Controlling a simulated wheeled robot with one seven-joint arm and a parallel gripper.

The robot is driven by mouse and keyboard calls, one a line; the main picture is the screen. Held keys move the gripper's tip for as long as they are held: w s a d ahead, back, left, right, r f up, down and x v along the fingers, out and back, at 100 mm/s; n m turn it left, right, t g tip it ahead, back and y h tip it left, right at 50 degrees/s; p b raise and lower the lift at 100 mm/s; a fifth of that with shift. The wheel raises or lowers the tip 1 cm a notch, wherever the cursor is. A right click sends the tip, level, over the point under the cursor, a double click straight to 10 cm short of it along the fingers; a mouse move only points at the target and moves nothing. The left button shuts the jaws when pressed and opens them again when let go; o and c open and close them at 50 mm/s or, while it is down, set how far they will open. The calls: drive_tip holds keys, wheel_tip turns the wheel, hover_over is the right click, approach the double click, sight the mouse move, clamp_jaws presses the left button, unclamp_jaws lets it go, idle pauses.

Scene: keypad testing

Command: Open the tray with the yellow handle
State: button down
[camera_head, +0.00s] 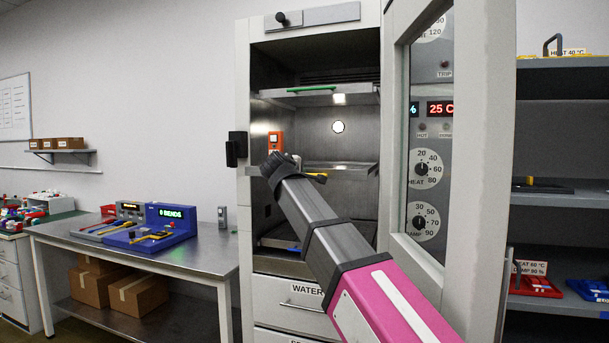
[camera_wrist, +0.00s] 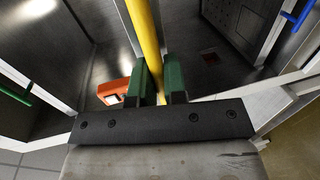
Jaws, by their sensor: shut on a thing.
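The yellow handle (camera_head: 319,175) is at the front of the metal tray (camera_head: 350,169), the middle one in the open chamber. In the wrist view, the yellow handle (camera_wrist: 147,38) runs between the two green fingers of my gripper (camera_wrist: 162,78), which is shut on it. In the head view, my arm crosses in front of the chamber and hides part of the tray and most of the grip. The tray sits inside the chamber; how far out it is I cannot tell.
A green-handled tray (camera_head: 312,88) is above and a blue handle (camera_head: 293,249) below. The chamber's door (camera_head: 475,150) stands open at the right. An orange device (camera_head: 275,141) is at the chamber's left inside. A steel bench (camera_head: 190,257) stands left.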

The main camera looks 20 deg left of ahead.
drive_tip(key=f+v, duration=0.3)
drive_tip(key=v, duration=1.4)
drive_tip(key=shift+s, duration=0.35)
drive_tip(key=shift+f, duration=0.15)
drive_tip(key=c, duration=1.2)
unclamp_jaws()
drive_tip(key=v, duration=1)
drive_tip(key=shift+s, duration=0.45)
drive_tip(key=shift+a, duration=0.1)
